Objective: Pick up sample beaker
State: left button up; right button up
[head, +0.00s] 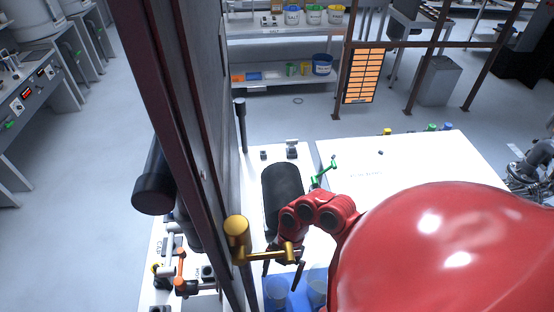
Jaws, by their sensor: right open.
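A clear beaker (275,294) stands at the bottom of the head view, by a blue tray or mat (297,302). A second clear beaker (317,284) is to its right, partly cut off by my red arm. I cannot tell which one is the sample beaker. My right gripper (282,269) has its dark fingers apart and pointing down, just above and behind the beakers in the picture. Nothing shows between the fingers. A gold handle (263,256) crosses in front and hides part of the gripper. My left gripper is not in view.
A tall dark panel (195,130) stands close on the left, with the gold handle beside its edge. A black rounded object (283,192) and a green handle (322,174) lie behind the gripper. The white table (420,165) at the right is mostly clear.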

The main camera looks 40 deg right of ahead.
jog(key=x, duration=0.8)
jog(key=shift+s+f, duration=0.2)
jog(key=shift+f, duration=0.1)
jog(key=c, duration=1.2)
jog(key=shift+o, duration=0.2)
jog(key=shift+r, duration=0.15)
